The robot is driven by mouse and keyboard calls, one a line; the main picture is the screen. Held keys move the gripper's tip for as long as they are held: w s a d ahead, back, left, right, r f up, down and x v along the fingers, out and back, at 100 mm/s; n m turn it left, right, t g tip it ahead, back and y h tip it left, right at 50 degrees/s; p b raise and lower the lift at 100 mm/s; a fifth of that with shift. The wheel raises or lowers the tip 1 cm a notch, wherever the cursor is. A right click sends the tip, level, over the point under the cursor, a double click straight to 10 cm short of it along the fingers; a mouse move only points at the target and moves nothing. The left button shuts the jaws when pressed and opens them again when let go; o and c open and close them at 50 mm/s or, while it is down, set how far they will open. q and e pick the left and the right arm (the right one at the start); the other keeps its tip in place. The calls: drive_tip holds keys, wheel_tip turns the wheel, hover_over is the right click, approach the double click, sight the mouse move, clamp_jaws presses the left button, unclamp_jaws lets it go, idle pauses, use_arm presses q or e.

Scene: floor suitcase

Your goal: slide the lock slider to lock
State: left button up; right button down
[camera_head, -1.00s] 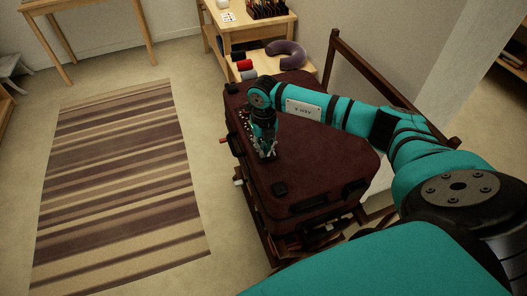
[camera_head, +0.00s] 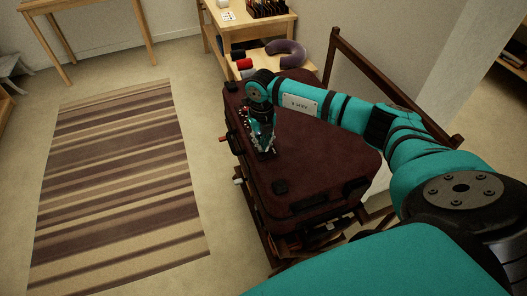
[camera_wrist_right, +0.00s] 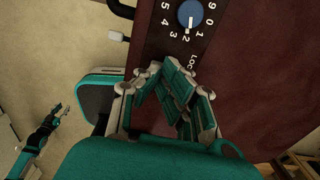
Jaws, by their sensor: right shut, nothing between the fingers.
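The dark red suitcase (camera_head: 315,160) lies flat on a wooden rack, and its top also shows in the right wrist view (camera_wrist_right: 265,75). A dark lock panel (camera_wrist_right: 165,45) carries white digits, partly cut off lettering "Loc" and a round blue dial (camera_wrist_right: 190,14). The dial's white mark points toward the 2. My right gripper (camera_head: 268,152) is over the suitcase's left part, at the near end of the panel. Its fingers (camera_wrist_right: 178,72) are shut and empty beside the lettering. They hide that end of the panel; I cannot make out the slider. My left gripper (camera_wrist_right: 58,112) shows small and far off.
A striped rug (camera_head: 125,185) lies on the floor to the left. A wooden shelf (camera_head: 262,28) with a purple neck pillow (camera_head: 287,53) stands behind the suitcase. A dark wooden rail (camera_head: 385,88) runs along its right side. The suitcase top right of my gripper is clear.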

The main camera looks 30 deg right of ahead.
drive_tip(key=shift+w+f, duration=0.2)
drive_tip(key=shift+w+d+b, duration=0.15)
drive_tip(key=shift+w+b, duration=0.35)
drive_tip(key=shift+b, duration=0.1)
drive_tip(key=shift+w+r, duration=0.1)
drive_tip(key=shift+w, duration=0.1)
drive_tip(key=shift+r, duration=0.1)
drive_tip(key=shift+w+d+r+p, duration=0.1)
drive_tip(key=shift+w+r+p, duration=0.1)
drive_tip(key=shift+r+p, duration=0.5)
drive_tip(key=shift+s+r+p, duration=0.1)
drive_tip(key=shift+r+p, duration=1.4)
drive_tip(key=shift+r, duration=0.75)
